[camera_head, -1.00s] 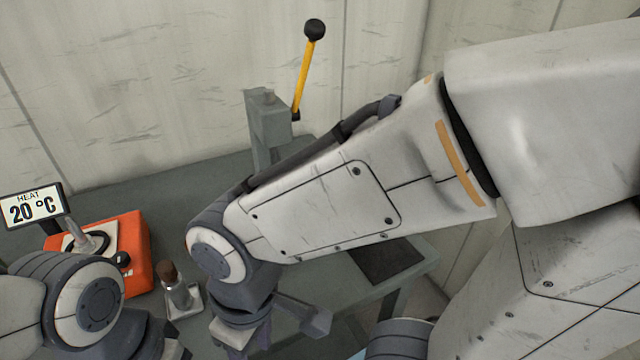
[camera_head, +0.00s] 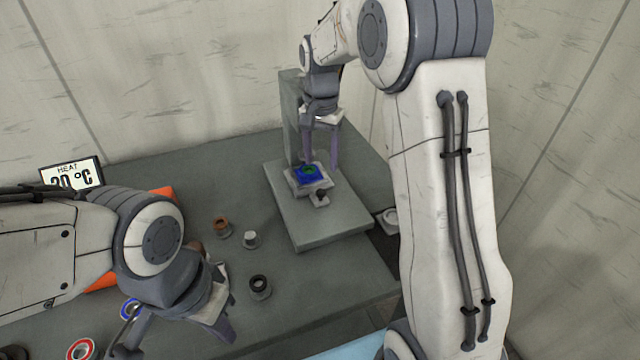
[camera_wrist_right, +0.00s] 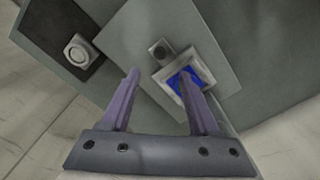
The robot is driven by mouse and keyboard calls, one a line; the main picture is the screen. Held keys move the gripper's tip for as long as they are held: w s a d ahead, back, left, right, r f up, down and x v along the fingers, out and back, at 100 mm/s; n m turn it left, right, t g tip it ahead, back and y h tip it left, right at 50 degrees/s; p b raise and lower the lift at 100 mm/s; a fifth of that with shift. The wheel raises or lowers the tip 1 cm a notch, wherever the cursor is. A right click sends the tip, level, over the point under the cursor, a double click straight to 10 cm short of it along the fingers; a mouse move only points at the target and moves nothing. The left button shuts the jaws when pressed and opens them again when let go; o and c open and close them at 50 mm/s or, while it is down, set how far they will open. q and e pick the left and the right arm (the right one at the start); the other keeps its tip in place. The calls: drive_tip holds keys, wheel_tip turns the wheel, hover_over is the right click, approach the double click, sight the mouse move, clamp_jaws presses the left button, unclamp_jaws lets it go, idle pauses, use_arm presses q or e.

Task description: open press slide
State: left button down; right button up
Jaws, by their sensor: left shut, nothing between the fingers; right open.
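The press (camera_head: 291,110) stands at the back of the table with a flat grey base plate (camera_head: 318,226). Its pale slide (camera_head: 327,183) sits on the plate near the column, with a blue square piece (camera_head: 298,181) on it and a small dark knob (camera_head: 321,194) at its front. My right gripper (camera_head: 321,163) is open and points down above the slide. In the right wrist view its fingers (camera_wrist_right: 160,76) reach toward the slide, with the knob (camera_wrist_right: 160,47) beyond the gap and nothing held. My left gripper (camera_head: 226,335) is shut and empty over the front left table.
Several small cylindrical parts, including a dark-topped one (camera_head: 260,287) and a white-topped one (camera_head: 251,239), stand left of the press.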

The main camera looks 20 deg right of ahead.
sight(321, 192)
wheel_tip(321, 192, down, 9)
drive_tip(key=shift+f+p, duration=0.1)
drive_tip(key=shift+p, duration=0.2)
clamp_jaws()
idle(1.4)
